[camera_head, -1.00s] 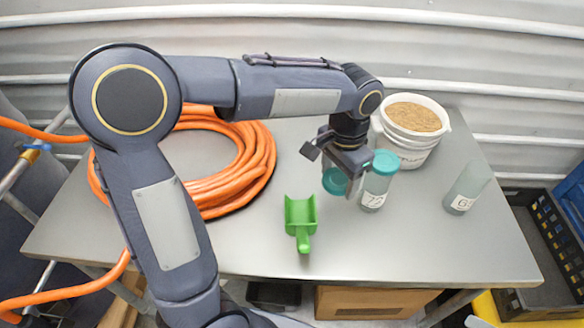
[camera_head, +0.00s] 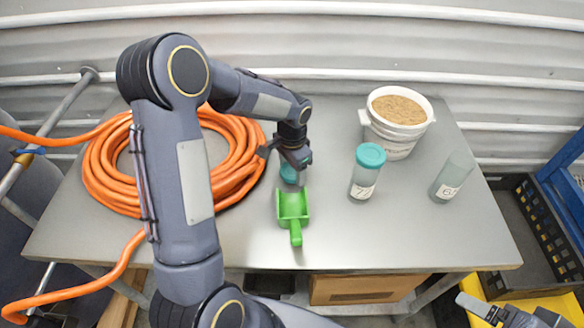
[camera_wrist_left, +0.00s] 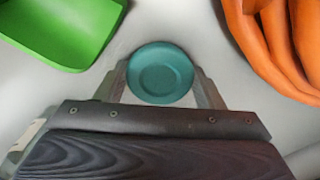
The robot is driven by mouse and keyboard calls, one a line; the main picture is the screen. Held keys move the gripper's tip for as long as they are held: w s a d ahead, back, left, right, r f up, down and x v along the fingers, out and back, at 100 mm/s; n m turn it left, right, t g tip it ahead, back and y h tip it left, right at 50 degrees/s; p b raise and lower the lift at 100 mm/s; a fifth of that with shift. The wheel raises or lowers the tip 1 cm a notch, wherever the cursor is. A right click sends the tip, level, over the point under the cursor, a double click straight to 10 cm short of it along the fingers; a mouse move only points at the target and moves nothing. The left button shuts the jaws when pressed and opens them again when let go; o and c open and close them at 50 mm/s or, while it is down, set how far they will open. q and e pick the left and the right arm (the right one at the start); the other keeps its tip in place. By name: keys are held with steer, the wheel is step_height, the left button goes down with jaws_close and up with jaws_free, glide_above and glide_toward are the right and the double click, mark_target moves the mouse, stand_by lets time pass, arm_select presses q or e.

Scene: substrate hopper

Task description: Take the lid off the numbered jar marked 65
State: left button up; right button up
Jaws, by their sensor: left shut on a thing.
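The clear jar (camera_head: 453,175) at the table's right has a label starting with 6; its second digit is hard to read. Its top shows no lid. My left gripper (camera_head: 292,165) is left of the jars, above the table behind the green scoop. It is shut on a teal lid (camera_head: 289,174). In the left wrist view the round lid (camera_wrist_left: 161,73) sits between the two fingers. I cannot tell whether the lid touches the table. Part of my right arm's end (camera_head: 510,313) shows at the lower right corner; its jaws are unclear.
A second jar (camera_head: 364,178), label seemingly 77, stands mid-table with its teal lid on. A white bucket (camera_head: 398,143) of brown substrate stands behind it. The green scoop (camera_head: 293,208) lies near the front. An orange hose coil (camera_head: 105,170) fills the left. Table between scoop and jars is clear.

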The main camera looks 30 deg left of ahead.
mark_target(292, 171)
arm_select(q)
steer(key=shift+f, duration=0.25)
steer(key=shift+f, duration=0.2)
steer(key=o, duration=1.1)
steer(key=shift+r, duration=0.15)
step_height(292, 171, up, 12)
steer(key=b, duration=0.1)
steer(key=s+r+n+t+h, duration=0.25)
steer(key=s+r, duration=0.25)
steer(key=s, duration=0.6)
steer(key=s+d+n+t, duration=0.1)
steer(key=s, duration=0.3)
steer(key=s+d+f+n+t+h, duration=0.1)
steer(key=s+d+n, duration=0.1)
steer(key=s, duration=0.2)
steer(key=s+d+f+n+t, duration=0.1)
steer(key=s+n, duration=0.1)
steer(key=s, duration=0.3)
steer(key=shift+d, duration=0.3)
